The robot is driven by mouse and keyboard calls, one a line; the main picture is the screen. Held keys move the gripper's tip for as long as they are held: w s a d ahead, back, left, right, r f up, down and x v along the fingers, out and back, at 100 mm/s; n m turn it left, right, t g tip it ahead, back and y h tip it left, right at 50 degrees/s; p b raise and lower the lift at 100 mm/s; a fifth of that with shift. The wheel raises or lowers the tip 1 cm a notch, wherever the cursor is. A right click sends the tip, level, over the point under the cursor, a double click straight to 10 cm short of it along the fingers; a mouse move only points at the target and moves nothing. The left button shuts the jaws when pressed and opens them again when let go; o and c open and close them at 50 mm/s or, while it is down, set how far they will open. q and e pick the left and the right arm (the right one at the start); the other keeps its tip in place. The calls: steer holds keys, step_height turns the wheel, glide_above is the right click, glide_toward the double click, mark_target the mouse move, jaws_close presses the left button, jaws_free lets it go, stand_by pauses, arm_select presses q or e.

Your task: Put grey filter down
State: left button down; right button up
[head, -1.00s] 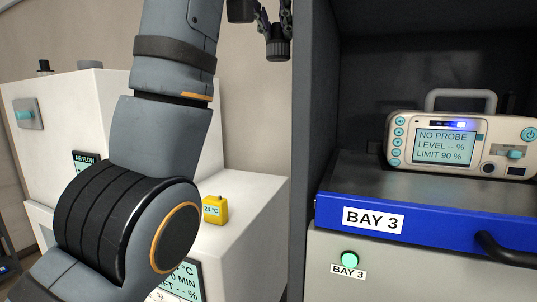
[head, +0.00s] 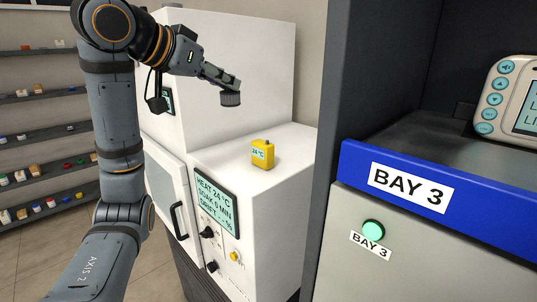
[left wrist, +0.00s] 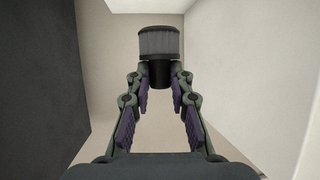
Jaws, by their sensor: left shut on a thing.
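The grey filter (head: 230,99) is a small dark grey ribbed cylinder. My left gripper (head: 225,82) is shut on it and holds it in the air in front of the white cabinet's upper part, left of and higher in the picture than the yellow block. In the left wrist view the grey filter (left wrist: 158,43) has a ribbed grey body and a black neck, and the fingertips of my left gripper (left wrist: 161,76) are closed around the neck. My right gripper is not in view.
A white cabinet (head: 285,190) with a heat display (head: 216,199) has a flat ledge. A yellow block (head: 263,154) reading 24 °C stands on it. A dark-framed bay with a blue BAY 3 front (head: 465,200) and a monitor (head: 510,97) is at right. Shelves (head: 40,133) line the left wall.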

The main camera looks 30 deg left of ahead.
arm_select(q)
steer(key=shift+s+d+f, duration=0.15)
steer(key=shift+d+f, duration=0.55)
steer(key=shift+f, duration=0.2)
steer(key=shift+a, duration=0.15)
steer(key=p+x, duration=0.1)
steer(key=x, duration=0.4)
steer(key=f+p+x, duration=0.1)
steer(key=p+x, duration=0.1)
steer(key=x, duration=0.3)
steer(key=s+a+f+p+x, duration=0.1)
steer(key=p+x, duration=0.1)
steer(key=x, duration=0.3)
steer(key=shift+w+f, duration=0.3)
steer(key=shift+w, duration=0.05)
steer(key=f, duration=0.3)
steer(key=shift+w+d+f, duration=0.15)
steer(key=shift+w+f, duration=0.25)
steer(key=shift+s, duration=0.1)
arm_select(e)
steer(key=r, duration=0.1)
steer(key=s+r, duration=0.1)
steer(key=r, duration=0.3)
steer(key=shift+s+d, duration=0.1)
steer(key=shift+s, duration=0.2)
